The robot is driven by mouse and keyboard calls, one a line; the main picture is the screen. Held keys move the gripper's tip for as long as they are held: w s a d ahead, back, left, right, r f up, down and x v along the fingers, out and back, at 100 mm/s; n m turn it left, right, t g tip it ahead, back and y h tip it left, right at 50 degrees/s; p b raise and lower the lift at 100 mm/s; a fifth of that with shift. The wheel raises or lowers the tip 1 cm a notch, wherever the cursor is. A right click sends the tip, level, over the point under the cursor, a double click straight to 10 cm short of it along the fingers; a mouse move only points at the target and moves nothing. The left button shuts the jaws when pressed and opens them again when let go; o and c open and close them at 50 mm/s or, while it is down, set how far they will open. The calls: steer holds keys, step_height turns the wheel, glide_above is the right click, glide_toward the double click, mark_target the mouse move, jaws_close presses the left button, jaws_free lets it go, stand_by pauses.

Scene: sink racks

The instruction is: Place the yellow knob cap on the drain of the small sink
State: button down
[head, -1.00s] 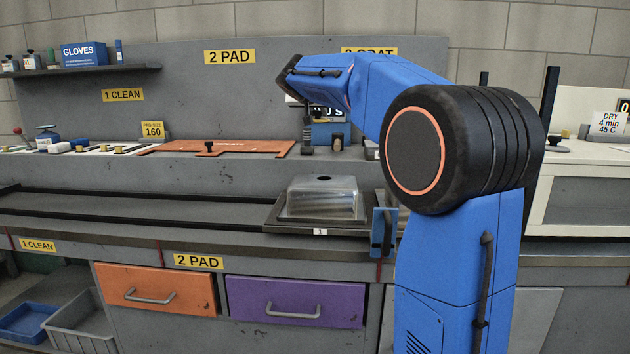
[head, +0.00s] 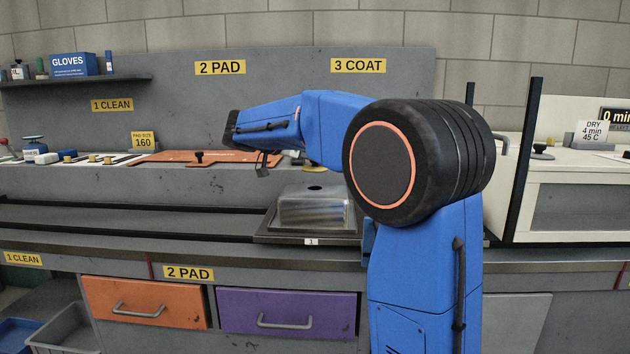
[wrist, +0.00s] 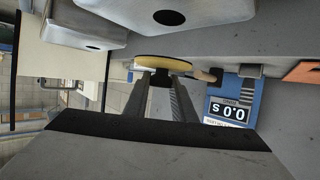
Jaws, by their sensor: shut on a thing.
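In the wrist view, the yellow knob cap (wrist: 163,63) is a flat round disc with a dark stem at the tips of my gripper (wrist: 160,82). My gripper is shut on that stem. The block (head: 312,210) has a dark round hole on top. In the wrist view, two grey blocks with dark holes (wrist: 168,17) (wrist: 95,46) lie beyond the cap. I cannot tell which is the small sink.
An orange mat with a black knob (head: 199,157) lies on the ledge to the left. A blue display reading 0.0 s (wrist: 230,108) stands close by in the wrist view. A black post (head: 523,160) stands at right. The long trough (head: 120,215) looks clear.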

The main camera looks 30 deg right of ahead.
mark_target(314, 188)
steer(key=shift+f, duration=2.9)
steer(key=shift+f, duration=0.1)
steer(key=c, duration=1.5)
jaws_free()
steer(key=shift+a+r, duration=0.15)
steer(key=shift+r, duration=0.05)
steer(key=v, duration=1.1)
steer(key=shift+s+a+r, duration=0.1)
steer(key=shift+a, duration=0.15)
